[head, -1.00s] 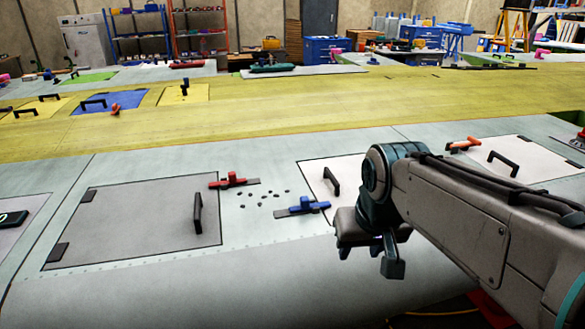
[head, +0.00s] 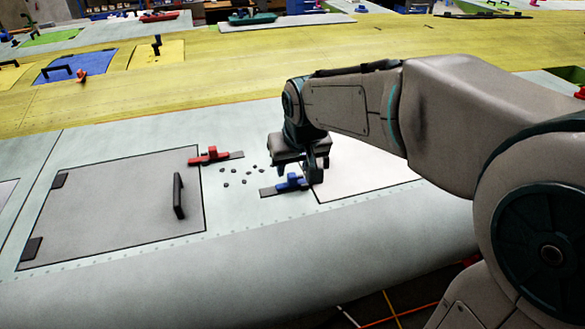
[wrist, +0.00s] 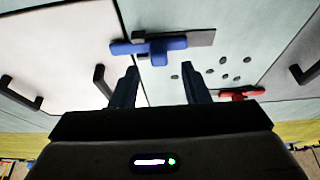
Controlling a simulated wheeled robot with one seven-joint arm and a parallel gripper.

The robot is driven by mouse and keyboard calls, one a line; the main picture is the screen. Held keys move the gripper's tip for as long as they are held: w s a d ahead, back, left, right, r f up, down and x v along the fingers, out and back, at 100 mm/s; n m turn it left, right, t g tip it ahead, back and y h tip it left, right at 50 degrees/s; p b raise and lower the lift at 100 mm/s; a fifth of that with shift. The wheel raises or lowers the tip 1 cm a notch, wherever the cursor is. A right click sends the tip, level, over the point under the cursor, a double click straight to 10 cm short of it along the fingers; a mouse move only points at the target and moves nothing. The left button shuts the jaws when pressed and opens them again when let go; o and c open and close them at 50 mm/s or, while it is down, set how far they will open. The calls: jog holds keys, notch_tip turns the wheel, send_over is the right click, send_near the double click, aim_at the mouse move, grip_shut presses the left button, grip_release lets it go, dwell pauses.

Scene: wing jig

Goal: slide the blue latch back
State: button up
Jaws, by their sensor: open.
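The blue latch (head: 291,183) sits on the pale grey-green wing skin beside the white panel (head: 365,170), on a grey strip that sticks out to the left. In the wrist view the blue latch (wrist: 160,48) shows as a bar with a raised knob; its left end reaches over the white panel's edge. My gripper (head: 309,175) is close behind and above the latch in the head view and partly hides its right end. In the wrist view my gripper (wrist: 160,72) is open, its two fingers apart with the knob between and beyond their tips. Contact cannot be told.
A red latch (head: 210,156) lies to the left, by a grey panel (head: 110,210) with a black handle (head: 179,196). Several small dark bits (head: 250,172) are scattered between the latches. A black handle (wrist: 103,80) stands on the white panel near one finger.

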aim_at(292, 175)
jog(key=shift+x, duration=1.65)
